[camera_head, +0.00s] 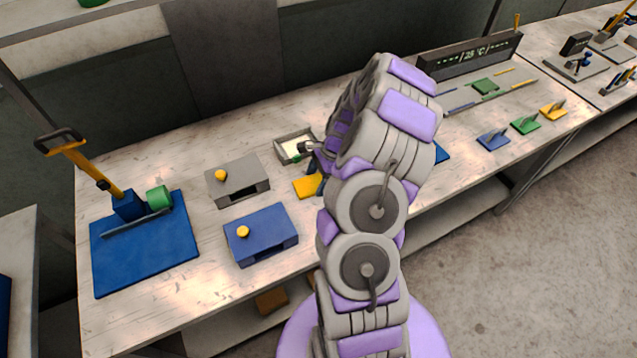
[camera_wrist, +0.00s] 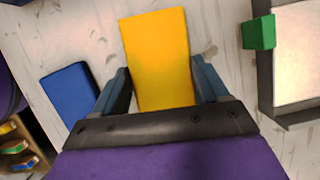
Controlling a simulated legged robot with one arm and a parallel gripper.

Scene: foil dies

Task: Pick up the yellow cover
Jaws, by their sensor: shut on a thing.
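The yellow cover (camera_wrist: 158,60) is a flat, rectangular yellow piece. In the wrist view it lies between the two blue fingers of my gripper (camera_wrist: 164,92), which is shut on it at its near end. In the head view part of the yellow cover (camera_head: 306,187) shows left of my arm, at the middle of the bench. My arm hides the rest of it and most of the gripper there. I cannot tell whether the cover touches the bench top or is lifted.
A tray (camera_head: 279,153) with a green block (camera_wrist: 259,33) at its rim is close by. A blue block (camera_wrist: 69,94) lies left of the gripper. A grey box (camera_head: 236,180) and a blue box (camera_head: 261,235), each with a yellow knob, stand to the left on the bench.

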